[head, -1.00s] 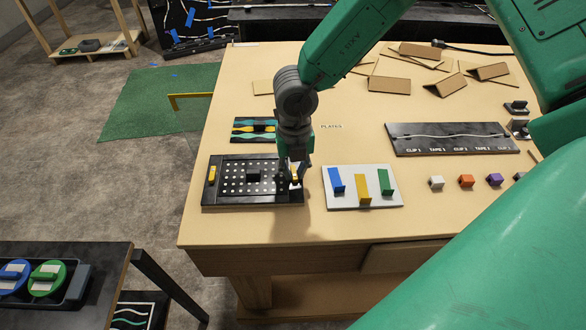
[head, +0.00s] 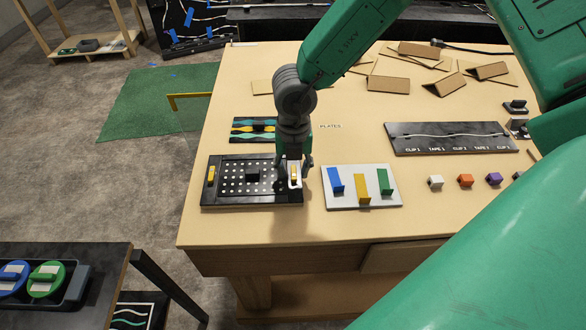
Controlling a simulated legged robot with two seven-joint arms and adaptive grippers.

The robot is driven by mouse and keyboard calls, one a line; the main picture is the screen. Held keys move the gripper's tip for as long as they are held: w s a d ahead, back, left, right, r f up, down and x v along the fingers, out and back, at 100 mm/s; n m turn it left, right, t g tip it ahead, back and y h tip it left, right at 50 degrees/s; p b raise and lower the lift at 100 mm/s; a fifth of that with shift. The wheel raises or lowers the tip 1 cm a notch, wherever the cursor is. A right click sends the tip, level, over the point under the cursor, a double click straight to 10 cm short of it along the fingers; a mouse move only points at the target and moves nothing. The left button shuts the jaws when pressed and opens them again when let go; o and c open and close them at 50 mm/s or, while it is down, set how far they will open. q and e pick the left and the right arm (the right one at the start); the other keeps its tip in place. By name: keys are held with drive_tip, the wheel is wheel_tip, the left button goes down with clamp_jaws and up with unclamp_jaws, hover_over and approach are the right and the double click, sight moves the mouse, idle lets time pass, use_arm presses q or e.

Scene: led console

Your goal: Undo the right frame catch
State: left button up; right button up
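The LED console (head: 228,193) is a black panel with rows of white dots and a black knob, lying at the left front of the table. Its left frame catch (head: 211,174) is a yellow tab standing along the panel's side. The right frame catch (head: 294,172) is a yellow tab on a white base at the panel's right edge. My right gripper (head: 294,178) points down over it, with one finger on each side of the tab. The fingers look apart; any contact with the tab is too small to tell. My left gripper is not in view.
A light board (head: 335,203) with blue, yellow and green upright tabs stands close to the right of the gripper. A striped plate (head: 245,137) lies behind the console. A black clip board (head: 440,146) and several small cubes lie farther right.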

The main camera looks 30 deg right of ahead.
sight(294, 172)
wheel_tip(294, 172, up, 12)
idle(0.6)
drive_tip(key=shift+f, duration=0.15)
idle(0.4)
